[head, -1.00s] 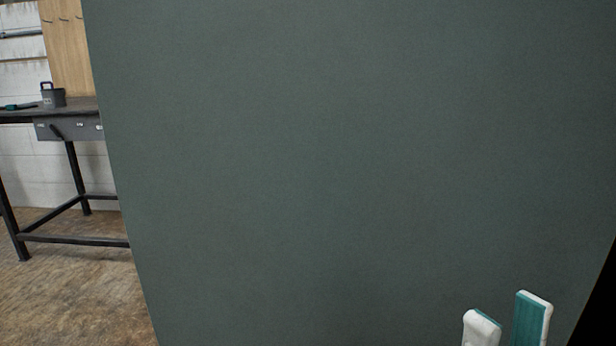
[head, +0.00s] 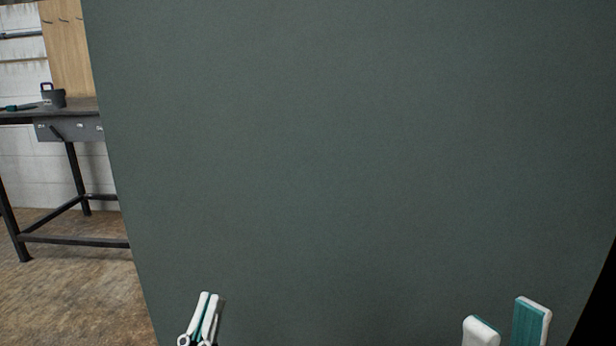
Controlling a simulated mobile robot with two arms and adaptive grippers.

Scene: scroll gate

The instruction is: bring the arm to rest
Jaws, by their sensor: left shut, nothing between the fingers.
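My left gripper (head: 207,298) shows at the bottom edge of the head view, left of the middle. Its white and teal fingers are close together, shut and empty, pointing up in front of the grey-green panel. My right gripper (head: 507,312) shows at the bottom right. Its two white fingers with teal pads stand apart, open, with nothing seen between them. The arms behind both grippers are below the picture.
A large flat grey-green panel (head: 350,150) fills most of the view. To its left stand a dark workbench (head: 70,128) with a small dark bucket (head: 53,98) on it and a wooden board with hooks (head: 65,45). Brown floor (head: 75,290) lies bare at lower left.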

